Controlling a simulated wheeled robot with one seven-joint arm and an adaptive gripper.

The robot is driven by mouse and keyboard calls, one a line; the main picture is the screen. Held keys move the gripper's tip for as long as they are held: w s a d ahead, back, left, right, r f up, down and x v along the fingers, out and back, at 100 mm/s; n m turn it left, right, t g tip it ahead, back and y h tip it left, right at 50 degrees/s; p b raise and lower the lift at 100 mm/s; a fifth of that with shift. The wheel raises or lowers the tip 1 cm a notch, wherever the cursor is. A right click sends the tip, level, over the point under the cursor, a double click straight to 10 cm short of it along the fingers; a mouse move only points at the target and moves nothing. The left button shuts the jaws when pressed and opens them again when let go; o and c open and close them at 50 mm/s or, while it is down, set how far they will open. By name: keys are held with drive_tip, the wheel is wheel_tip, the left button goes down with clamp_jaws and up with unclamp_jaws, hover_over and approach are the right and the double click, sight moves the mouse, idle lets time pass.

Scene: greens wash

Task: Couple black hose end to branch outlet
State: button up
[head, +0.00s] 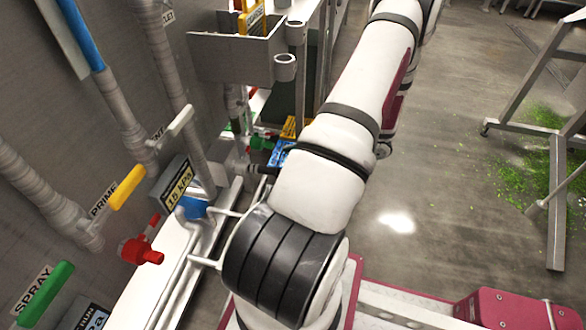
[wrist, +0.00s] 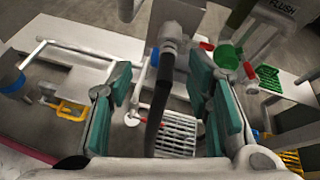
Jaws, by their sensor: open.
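In the wrist view my gripper (wrist: 160,72) is open, with one teal-padded finger on each side of the black hose (wrist: 158,115). The hose runs up the picture between the fingers, and neither pad is clearly touching it. Its upper end meets or lies just in front of a grey pipe fitting (wrist: 172,35), which looks like the branch outlet; I cannot tell whether they are joined. In the head view a short black piece (head: 268,170), likely the hose, shows beside a grey pipe (head: 235,167). My gripper is hidden behind my arm there.
A green round part (wrist: 229,57) and a FLUSH-labelled handle (wrist: 283,14) lie right of the fitting. In the head view, a yellow PRIME lever (head: 127,187), red valve (head: 140,250) and green SPRAY lever (head: 46,294) line the left wall. Open floor (head: 440,130) lies right.

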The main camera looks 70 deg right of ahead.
sight(262, 170)
drive_tip(key=shift+m+t+h, duration=0.3)
drive_tip(key=shift+m+h, duration=0.3)
drive_tip(key=shift+m, duration=0.2)
drive_tip(key=w+f+b, duration=0.1)
drive_tip(key=w+f, duration=0.1)
drive_tip(key=w, duration=0.1)
drive_tip(key=w+f+b, duration=0.1)
drive_tip(key=w+f, duration=0.2)
drive_tip(key=w, duration=0.1)
drive_tip(key=w+f+b, duration=0.2)
drive_tip(key=w+f, duration=0.1)
drive_tip(key=w, duration=0.1)
drive_tip(key=shift+f, duration=0.15)
clamp_jaws()
drive_tip(key=shift+s+d, duration=0.1)
drive_tip(key=shift+s, duration=0.15)
drive_tip(key=shift+s+d, duration=0.2)
drive_tip(key=shift+s, duration=2.4)
